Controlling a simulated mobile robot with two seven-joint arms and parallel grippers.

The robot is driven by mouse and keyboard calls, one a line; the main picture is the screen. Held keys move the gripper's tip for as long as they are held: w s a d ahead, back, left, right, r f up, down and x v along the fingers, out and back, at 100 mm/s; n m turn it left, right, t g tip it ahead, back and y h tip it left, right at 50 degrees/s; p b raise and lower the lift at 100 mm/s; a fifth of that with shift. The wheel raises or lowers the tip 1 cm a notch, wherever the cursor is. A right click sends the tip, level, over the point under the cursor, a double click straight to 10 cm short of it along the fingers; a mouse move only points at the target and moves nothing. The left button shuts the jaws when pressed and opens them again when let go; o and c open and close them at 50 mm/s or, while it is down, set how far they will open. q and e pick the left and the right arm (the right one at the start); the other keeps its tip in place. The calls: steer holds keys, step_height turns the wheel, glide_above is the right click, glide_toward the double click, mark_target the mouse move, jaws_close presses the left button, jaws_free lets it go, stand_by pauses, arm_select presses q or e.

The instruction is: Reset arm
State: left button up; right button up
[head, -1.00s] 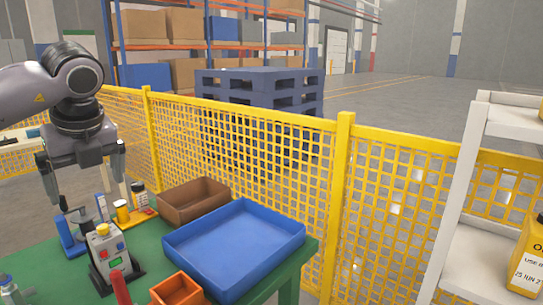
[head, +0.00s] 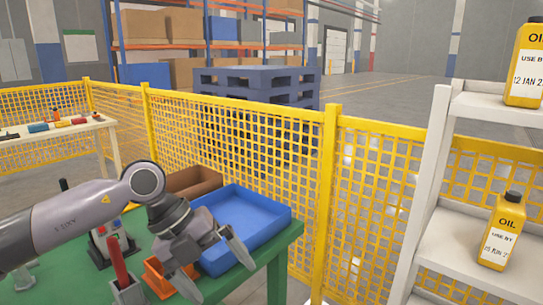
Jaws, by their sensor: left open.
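My left arm reaches in from the left, low over the green table (head: 262,262) in the head view. Its gripper (head: 222,278) is open, with nothing between the fingers. It hangs in front of the blue tray (head: 268,232) and beside the small orange bin (head: 155,276), both partly hidden by it. My right gripper is not in view.
A brown bin (head: 195,181) stands behind the blue tray. A grey device with buttons (head: 113,243) and a red-handled tool (head: 118,262) are at left. Yellow mesh fence (head: 330,200) runs behind the table. A white shelf (head: 455,245) holds yellow oil bottles (head: 502,232) at right.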

arm_select(q)
steer(key=s+d+f+n+h+b, duration=0.1)
steer(key=s+d+n+h, duration=0.1)
steer(key=s+d+h, duration=0.35)
steer(key=s+d+n+h+b, duration=0.1)
steer(key=s+d+h+b, duration=0.1)
steer(key=d+h, duration=0.55)
steer(key=w+a+f+n+t+y+b, duration=0.1)
steer(key=w+a+f+n+t+y, duration=0.1)
steer(key=a+f+n+t+y, duration=0.6)
steer(key=w+a+f+n+t+y+b, duration=0.2)
steer(key=a+f+n+t, duration=0.55)
steer(key=n, duration=0.75)
steer(key=s+a+f+n+g+y+b, duration=0.1)
steer(key=s+a+f+n+g+y, duration=0.2)
steer(key=s+f, duration=0.55)
steer(key=s+a+f+n+g+y+b, duration=0.15)
steer(key=s+a+f+y, duration=0.35)
steer(key=f, duration=0.7)
step_height(320, 180, up, 14)
steer(key=s+h+p, duration=0.1)
steer(key=p, duration=1.6)
steer(key=shift+a, duration=0.45)
